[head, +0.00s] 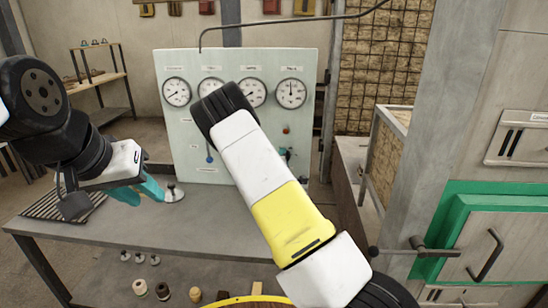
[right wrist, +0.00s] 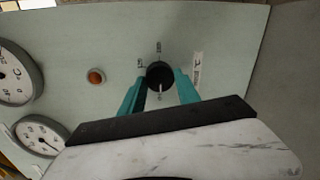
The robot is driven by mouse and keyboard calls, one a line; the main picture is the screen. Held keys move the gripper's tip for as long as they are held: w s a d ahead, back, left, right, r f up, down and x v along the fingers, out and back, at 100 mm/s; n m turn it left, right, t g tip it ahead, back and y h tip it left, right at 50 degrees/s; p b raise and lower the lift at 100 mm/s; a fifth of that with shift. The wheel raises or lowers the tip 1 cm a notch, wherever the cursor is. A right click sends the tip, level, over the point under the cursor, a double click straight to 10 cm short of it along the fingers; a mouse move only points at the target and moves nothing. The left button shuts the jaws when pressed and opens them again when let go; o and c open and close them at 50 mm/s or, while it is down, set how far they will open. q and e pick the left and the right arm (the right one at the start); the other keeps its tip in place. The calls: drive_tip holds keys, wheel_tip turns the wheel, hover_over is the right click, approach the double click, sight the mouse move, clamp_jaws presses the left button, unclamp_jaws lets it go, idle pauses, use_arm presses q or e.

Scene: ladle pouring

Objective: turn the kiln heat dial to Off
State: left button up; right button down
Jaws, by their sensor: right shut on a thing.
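The dial (right wrist: 160,72) is a round black knob on the pale panel (right wrist: 215,30). In the right wrist view its white mark points down in the picture, and small labels around it are too small to read. My right gripper (right wrist: 158,88) has one teal finger on each side of the knob and is shut on it. In the head view the right fingers (head: 287,153) show only small beside my arm, at the panel's lower right. My left gripper (head: 140,190) hangs over the grey table with its teal fingers apart, beside a small metal object (head: 174,192).
Several round gauges (head: 291,93) line the panel's top. An orange-red light (right wrist: 96,76) sits left of the dial in the wrist view. A green-framed door (head: 490,240) stands at the right. The grey table (head: 200,225) is mostly clear.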

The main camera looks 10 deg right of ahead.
drive_tip(key=shift+d+f, duration=0.1)
drive_tip(key=c, duration=0.9)
unclamp_jaws()
drive_tip(key=v, duration=0.8)
drive_tip(key=shift+w, duration=0.1)
